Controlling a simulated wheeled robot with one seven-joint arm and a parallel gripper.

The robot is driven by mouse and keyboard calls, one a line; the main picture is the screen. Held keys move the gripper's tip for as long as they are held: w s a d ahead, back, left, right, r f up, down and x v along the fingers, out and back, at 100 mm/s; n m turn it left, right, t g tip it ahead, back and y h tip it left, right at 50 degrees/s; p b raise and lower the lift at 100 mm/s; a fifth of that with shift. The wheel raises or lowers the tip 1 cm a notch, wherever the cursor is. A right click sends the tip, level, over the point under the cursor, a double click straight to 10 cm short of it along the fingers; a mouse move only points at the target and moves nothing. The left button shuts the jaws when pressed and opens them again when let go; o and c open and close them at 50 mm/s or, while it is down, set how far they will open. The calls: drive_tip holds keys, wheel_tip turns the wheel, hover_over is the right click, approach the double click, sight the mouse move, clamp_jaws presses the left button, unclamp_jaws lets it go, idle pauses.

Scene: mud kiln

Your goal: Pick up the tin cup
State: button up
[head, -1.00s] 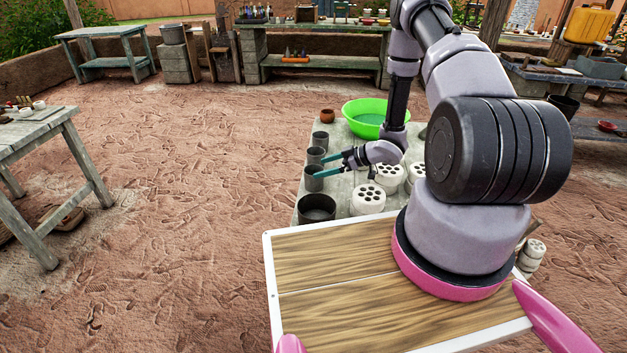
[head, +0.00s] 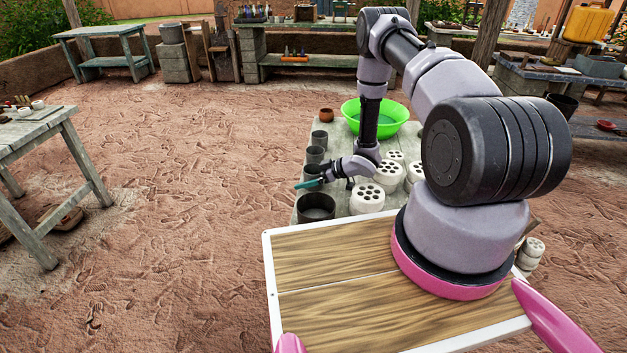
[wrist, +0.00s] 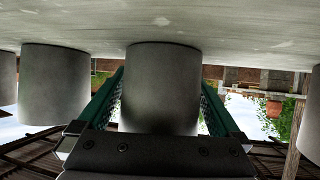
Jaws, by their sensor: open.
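Several grey cylindrical cups stand in a row along the left side of the low table (head: 345,135); one (head: 319,139) is far back and another (head: 315,154) is nearer. My gripper (head: 310,183) is low over the table's left edge, at the nearest small cup, which it mostly hides in the head view. In the wrist view, which is upside down, a grey cup (wrist: 161,85) stands between the two green fingers of my gripper (wrist: 160,100). The fingers are open, one on each side, with narrow gaps. A neighbouring cup (wrist: 53,85) stands to the left.
A wider dark pot (head: 316,208) stands just in front of my gripper. White perforated cylinders (head: 367,199) stand to its right. A green basin (head: 375,116) and a small brown pot (head: 326,115) are at the back. The ground to the left is open.

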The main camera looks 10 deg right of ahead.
drive_tip(key=shift+c, duration=0.3)
drive_tip(key=c, duration=1.2)
